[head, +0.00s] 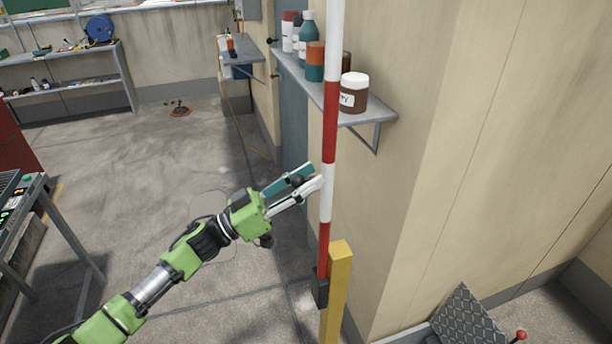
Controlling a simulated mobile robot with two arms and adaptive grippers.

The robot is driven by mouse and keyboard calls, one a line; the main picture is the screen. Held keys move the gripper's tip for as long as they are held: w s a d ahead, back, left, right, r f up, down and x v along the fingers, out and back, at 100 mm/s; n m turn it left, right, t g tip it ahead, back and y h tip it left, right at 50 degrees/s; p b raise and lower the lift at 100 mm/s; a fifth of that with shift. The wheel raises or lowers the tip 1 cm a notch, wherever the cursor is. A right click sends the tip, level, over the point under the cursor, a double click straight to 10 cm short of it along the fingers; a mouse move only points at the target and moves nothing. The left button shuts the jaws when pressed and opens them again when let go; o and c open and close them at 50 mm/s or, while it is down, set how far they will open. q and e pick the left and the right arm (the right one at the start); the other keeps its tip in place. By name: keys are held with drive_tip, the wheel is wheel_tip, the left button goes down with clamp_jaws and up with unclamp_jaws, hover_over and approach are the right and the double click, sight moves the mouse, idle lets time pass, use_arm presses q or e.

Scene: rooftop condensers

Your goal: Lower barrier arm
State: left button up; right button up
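The barrier arm (329,130) is a red and white striped pole. It stands upright, with its lower end in a dark bracket (321,288) beside a yellow post (338,285). Its top runs out of the head view. My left gripper (316,176) reaches in from the left at about the middle of the visible pole. Its two fingers, one teal and one pale, are apart with nothing between them. The pale fingertip is at the pole's left edge; I cannot tell whether it touches. My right gripper is not in view.
A wall shelf (376,116) with bottles and a brown jar (354,92) is close behind the pole. A beige wall (470,150) is to the right. A metal table (30,215) stands at the left. The floor between is mostly clear.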

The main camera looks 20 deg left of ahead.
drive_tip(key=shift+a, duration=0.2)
use_arm(q)
clamp_jaws()
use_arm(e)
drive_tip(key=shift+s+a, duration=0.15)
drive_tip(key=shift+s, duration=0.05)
